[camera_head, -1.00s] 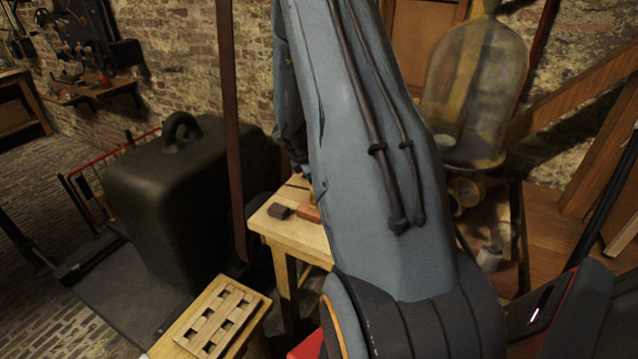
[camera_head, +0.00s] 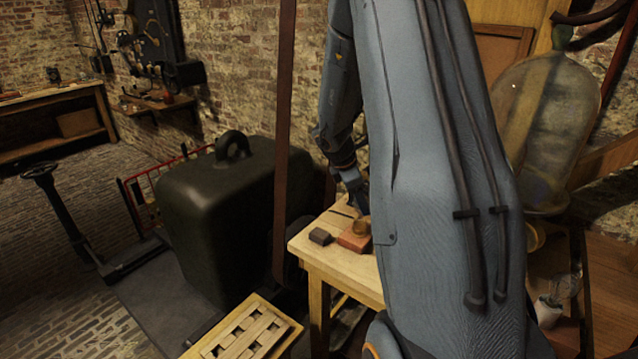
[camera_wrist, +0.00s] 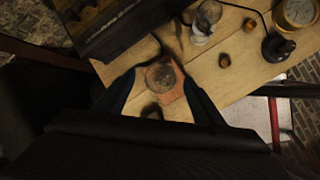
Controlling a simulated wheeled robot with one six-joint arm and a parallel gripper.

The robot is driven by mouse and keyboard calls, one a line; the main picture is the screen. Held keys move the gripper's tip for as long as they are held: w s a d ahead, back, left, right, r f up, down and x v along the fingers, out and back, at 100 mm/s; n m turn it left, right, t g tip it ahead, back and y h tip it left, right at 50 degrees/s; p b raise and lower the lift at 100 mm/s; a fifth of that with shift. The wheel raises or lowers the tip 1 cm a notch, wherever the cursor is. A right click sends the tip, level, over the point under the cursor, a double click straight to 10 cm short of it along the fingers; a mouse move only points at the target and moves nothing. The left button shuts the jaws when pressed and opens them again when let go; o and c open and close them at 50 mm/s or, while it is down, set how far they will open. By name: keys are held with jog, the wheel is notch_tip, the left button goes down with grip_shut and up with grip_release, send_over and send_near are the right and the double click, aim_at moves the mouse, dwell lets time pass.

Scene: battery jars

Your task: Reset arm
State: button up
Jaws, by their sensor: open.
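My gripper (camera_wrist: 160,79) is open in the wrist view, its two dark fingers spread on either side of a reddish block (camera_wrist: 172,93). A round brownish piece (camera_wrist: 161,75) sits on that block. Nothing shows held between the fingers. In the head view my blue-grey arm fills the middle and hides part of the small wooden table (camera_head: 335,262). Its far end comes down by the reddish block (camera_head: 352,241) and the round piece (camera_head: 361,227). The fingertips are hidden there.
A small dark block (camera_head: 320,236) lies on the table. A big dark green weight (camera_head: 225,215) stands left of it, and a slotted wooden rack (camera_head: 245,335) in front. A large glass jar (camera_head: 545,130) stands right. The wrist view shows a small glass vessel (camera_wrist: 207,17).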

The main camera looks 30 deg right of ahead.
jog(key=shift+w+a+r, duration=0.1)
jog(key=shift+a+r, duration=0.15)
jog(key=shift+r, duration=0.05)
jog(key=w+a+r+n+t+y+b, duration=0.1)
jog(key=w+a+r+n+t+y, duration=0.15)
jog(key=a+n, duration=0.9)
jog(key=w+a+r+n+t+y+b, duration=0.1)
jog(key=w+a+r+n+t, duration=0.45)
jog(key=n, duration=1.15)
jog(key=s+a+f+n+g+y+b, duration=0.1)
jog(key=s+a+f+n+g+y, duration=0.3)
jog(key=s+a+n, duration=1.1)
jog(key=s+d+f+n+g+h+b, duration=0.1)
jog(key=s+f+n+g+h, duration=0.1)
jog(key=s+n, duration=0.5)
jog(key=n, duration=0.6)
jog(key=shift+s+d+f+g, duration=0.15)
jog(key=shift+s+f+g, duration=0.25)
jog(key=shift+s+d+n+h, duration=0.15)
jog(key=shift+s+n+h, duration=0.1)
jog(key=shift+s+n, duration=0.4)
jog(key=shift+c, duration=0.3)
